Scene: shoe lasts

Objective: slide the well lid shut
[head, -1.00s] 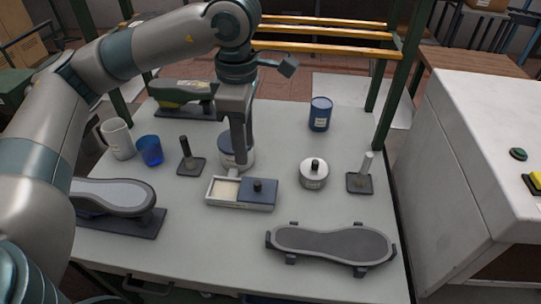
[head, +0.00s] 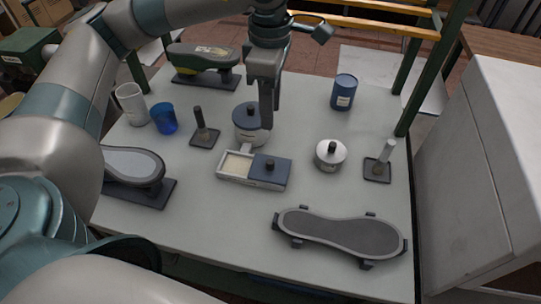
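The well is a small white box (head: 231,179) in the middle of the table. Its dark blue lid (head: 264,177) covers the right part, and a black knob (head: 270,163) stands on it. The left part is open and shows a cream filling (head: 236,164). My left gripper (head: 266,126) points down behind and above the lid, apart from the knob in the picture. Its fingers overlap from this side, so I cannot tell whether they are open. No object shows in it. My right gripper is not in view.
Behind the well stands a white tin with a dark lid (head: 247,134). A grey shoe-sole form (head: 340,232) lies at the front right. Bare table lies in front.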

